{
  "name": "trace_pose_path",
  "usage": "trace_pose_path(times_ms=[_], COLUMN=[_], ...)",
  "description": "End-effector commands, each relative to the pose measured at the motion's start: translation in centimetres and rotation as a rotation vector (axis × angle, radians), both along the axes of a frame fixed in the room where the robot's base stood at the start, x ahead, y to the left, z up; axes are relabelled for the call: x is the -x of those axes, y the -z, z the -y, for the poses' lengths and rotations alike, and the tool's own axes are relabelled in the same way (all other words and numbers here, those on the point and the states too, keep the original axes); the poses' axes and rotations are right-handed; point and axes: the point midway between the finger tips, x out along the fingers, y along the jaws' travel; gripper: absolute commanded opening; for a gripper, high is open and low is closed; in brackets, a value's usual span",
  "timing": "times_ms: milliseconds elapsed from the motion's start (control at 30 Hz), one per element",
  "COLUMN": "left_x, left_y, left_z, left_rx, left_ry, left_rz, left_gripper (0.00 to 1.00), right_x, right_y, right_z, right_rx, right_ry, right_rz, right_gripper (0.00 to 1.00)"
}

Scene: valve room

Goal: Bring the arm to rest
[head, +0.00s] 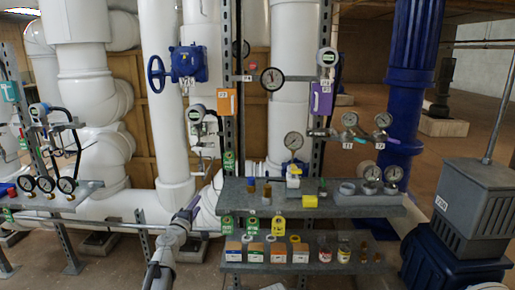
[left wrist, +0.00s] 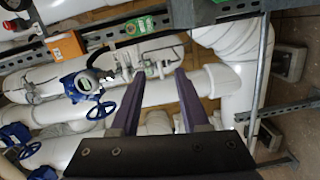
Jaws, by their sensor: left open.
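My left arm (head: 172,240) comes up from the bottom of the head view, left of the shelves. My left gripper (head: 197,203) is at its upper end, in front of the white pipes, and looks small there. In the left wrist view the two dark purple fingers of the left gripper (left wrist: 159,74) stand apart with nothing between them. White pipes and a gauge with a blue body (left wrist: 84,84) show beyond the fingers; I cannot tell the distance. My right gripper is in neither view.
A grey two-tier shelf (head: 390,211) with bottles, small boxes and gauges stands right of the left gripper. A blue valve with a handwheel (head: 157,74) is above. A rail with gauges (head: 60,205) is at the left. A grey box (head: 478,205) stands at the right.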

Motion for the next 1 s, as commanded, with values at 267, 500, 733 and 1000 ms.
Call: trace_pose_path(times_ms=[267,500,733,1000], left_x=[2.5,8.4,20.6,33.0], left_y=[1.8,6.3,14.9,20.8], left_z=[6.9,16.0,22.8,20.1], left_rx=[-0.159,-0.414,-0.826,-1.244], left_ry=[0.192,0.487,0.902,1.187], left_rz=[-0.047,-0.152,-0.407,-0.784], left_gripper=[0.46,0.46,0.46,0.46], right_x=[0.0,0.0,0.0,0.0], right_y=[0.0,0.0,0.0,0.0], right_z=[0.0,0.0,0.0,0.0], right_rx=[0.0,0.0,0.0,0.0], right_ry=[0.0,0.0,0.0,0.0], right_rz=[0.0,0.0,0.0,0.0], right_gripper=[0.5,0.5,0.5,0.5])
